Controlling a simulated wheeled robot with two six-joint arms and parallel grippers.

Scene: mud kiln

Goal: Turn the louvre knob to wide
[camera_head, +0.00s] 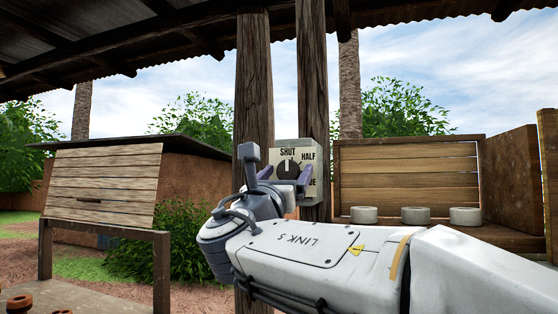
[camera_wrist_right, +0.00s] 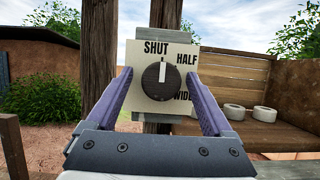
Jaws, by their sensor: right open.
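The louvre knob (camera_head: 289,168) is a dark round dial with a pale pointer mark, on a cream plate (camera_head: 311,147) fixed to a wooden post. In the right wrist view the knob (camera_wrist_right: 161,82) has its pointer up at SHUT, with HALF at upper right and WIDE at lower right. My right gripper (camera_head: 284,172) is open in front of the plate. In the right wrist view its two purple fingers (camera_wrist_right: 161,88) stand to the left and right of the knob, with visible gaps. Whether the fingertips reach the knob's depth I cannot tell. My left gripper is not in view.
Two wooden posts (camera_head: 254,80) stand behind the right arm. A wooden bench with a plank back (camera_head: 408,170) at right bears several pale rings (camera_head: 415,215). A slanted plank board (camera_head: 101,184) stands at left. Brown rings (camera_head: 20,302) lie at lower left.

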